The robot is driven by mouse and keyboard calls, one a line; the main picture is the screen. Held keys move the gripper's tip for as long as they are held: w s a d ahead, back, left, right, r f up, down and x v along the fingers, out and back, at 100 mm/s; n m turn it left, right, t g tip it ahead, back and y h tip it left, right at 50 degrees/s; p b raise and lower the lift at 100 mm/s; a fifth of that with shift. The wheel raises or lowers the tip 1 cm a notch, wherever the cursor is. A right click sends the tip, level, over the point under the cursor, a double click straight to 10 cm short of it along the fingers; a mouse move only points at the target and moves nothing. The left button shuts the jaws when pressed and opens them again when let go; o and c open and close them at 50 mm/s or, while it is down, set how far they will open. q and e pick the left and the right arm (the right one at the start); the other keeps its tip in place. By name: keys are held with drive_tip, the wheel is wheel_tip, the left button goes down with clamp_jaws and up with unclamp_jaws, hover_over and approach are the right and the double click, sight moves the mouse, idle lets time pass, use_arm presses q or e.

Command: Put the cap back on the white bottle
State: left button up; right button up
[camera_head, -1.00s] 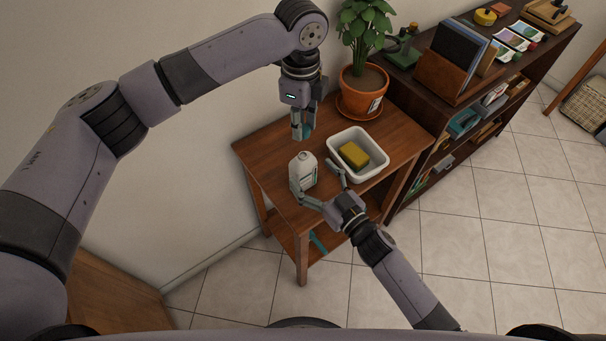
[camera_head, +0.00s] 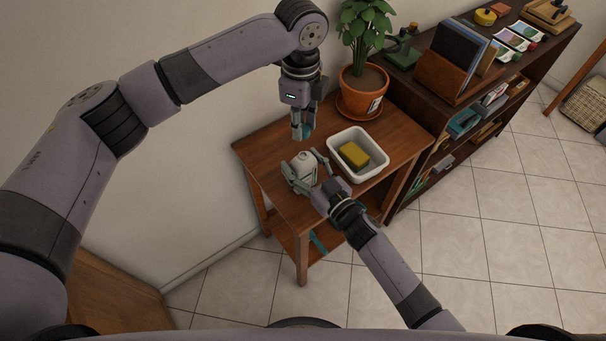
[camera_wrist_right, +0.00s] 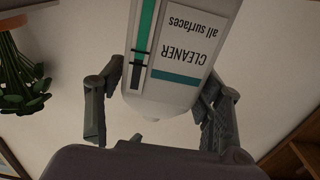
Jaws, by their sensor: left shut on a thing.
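The white bottle (camera_head: 305,166) stands upright on the small wooden table. In the right wrist view the bottle (camera_wrist_right: 185,50) fills the middle, with a green stripe and an upside-down "CLEANER all surfaces" label. My right gripper (camera_head: 306,172) is around the bottle, one finger on each side. In the wrist view a gap shows beside the left finger, so it looks open. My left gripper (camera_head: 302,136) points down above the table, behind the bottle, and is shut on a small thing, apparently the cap. The fingers mostly hide it.
A white tub (camera_head: 334,150) with a yellow sponge (camera_head: 353,154) stands just right of the bottle. A potted plant (camera_head: 364,82) stands at the table's back. A dark shelf (camera_head: 450,125) with books and folders adjoins on the right. The table's front left (camera_head: 262,160) is clear.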

drive_tip(key=c, duration=1.3)
use_arm(q)
hover_over(301, 156)
drive_tip(key=shift+f, duration=2.45)
drive_tip(key=shift+f, duration=0.85)
drive_tip(key=shift+f, duration=0.6)
use_arm(e)
clamp_jaws()
